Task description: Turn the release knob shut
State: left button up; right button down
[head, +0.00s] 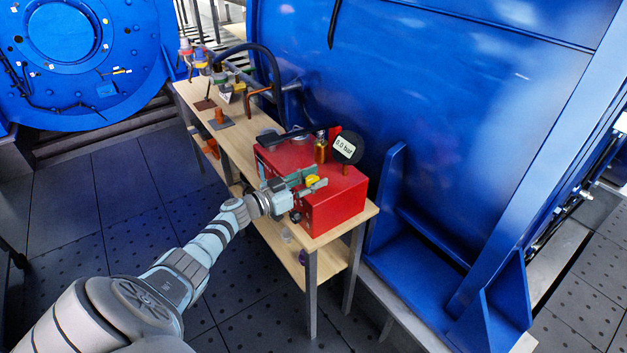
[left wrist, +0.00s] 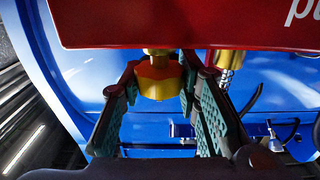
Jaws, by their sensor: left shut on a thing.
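The yellow release knob (head: 313,180) is at the front of the red pump box (head: 337,207) on the wooden bench. My left gripper (head: 305,184) reaches it from the left and is shut on it. In the left wrist view the brass-yellow knob (left wrist: 158,82) sits between the two green-padded fingers, just beside the red housing (left wrist: 170,22). The knob's turn position cannot be told. My right gripper is in neither view.
A round gauge (head: 347,147) reading 0.0 bar and a brass fitting (head: 321,150) stand up from the pump. Fittings and a dark hose lie further along the wooden bench (head: 250,152). A large blue motor housing (head: 420,90) rises close behind. Floor in front is clear.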

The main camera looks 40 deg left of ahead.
pick_arm(q)
jog(key=o, duration=1.2)
jog(key=shift+s+a, duration=0.1)
jog(key=v, duration=1.2)
